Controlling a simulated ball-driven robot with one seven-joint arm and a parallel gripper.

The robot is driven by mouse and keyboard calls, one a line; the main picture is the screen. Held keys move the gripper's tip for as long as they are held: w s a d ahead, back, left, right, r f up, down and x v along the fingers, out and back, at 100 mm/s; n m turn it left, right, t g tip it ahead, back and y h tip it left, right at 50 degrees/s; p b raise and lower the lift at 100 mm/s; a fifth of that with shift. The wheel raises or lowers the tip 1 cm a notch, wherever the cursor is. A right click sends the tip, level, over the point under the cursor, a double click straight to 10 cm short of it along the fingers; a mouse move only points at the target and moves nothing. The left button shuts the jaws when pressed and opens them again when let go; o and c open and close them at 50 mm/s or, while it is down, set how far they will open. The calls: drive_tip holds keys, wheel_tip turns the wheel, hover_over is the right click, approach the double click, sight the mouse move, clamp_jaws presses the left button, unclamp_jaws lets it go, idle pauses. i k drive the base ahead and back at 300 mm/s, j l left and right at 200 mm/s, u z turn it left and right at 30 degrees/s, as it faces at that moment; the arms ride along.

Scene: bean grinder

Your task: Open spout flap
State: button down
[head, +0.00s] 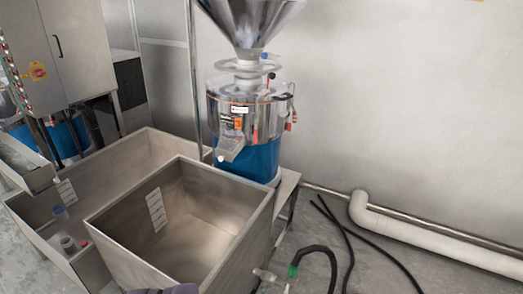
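The bean grinder (261,158) has a shiny metal drum on a blue base and stands against the wall at the upper middle. Its metal spout (231,147) slopes down to the left from the drum's front. A pale round knob (220,158) shows at the spout's lower end. The flap is too small to tell whether it is open or shut. A small grey-purple piece at the bottom edge may be the top of my gripper (178,289). Its fingers are out of the picture, and it is well apart from the spout.
An open steel bin (245,239) stands below and in front of the spout. A larger steel trough (40,209) lies behind it to the left. A metal hopper (250,20) tops the grinder. A white pipe (430,238) and black hoses (333,244) lie at right. A thin post stands left of the grinder.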

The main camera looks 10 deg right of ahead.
sight(222, 155)
drive_tip(key=i+j+z, duration=0.15)
drive_tip(key=j, duration=0.15)
drive_tip(key=i+j+z, duration=0.15)
drive_tip(key=j, duration=0.2)
drive_tip(key=i+j, duration=1)
drive_tip(key=i+j+z, duration=0.1)
drive_tip(key=i+j, duration=0.9)
drive_tip(key=j, duration=0.05)
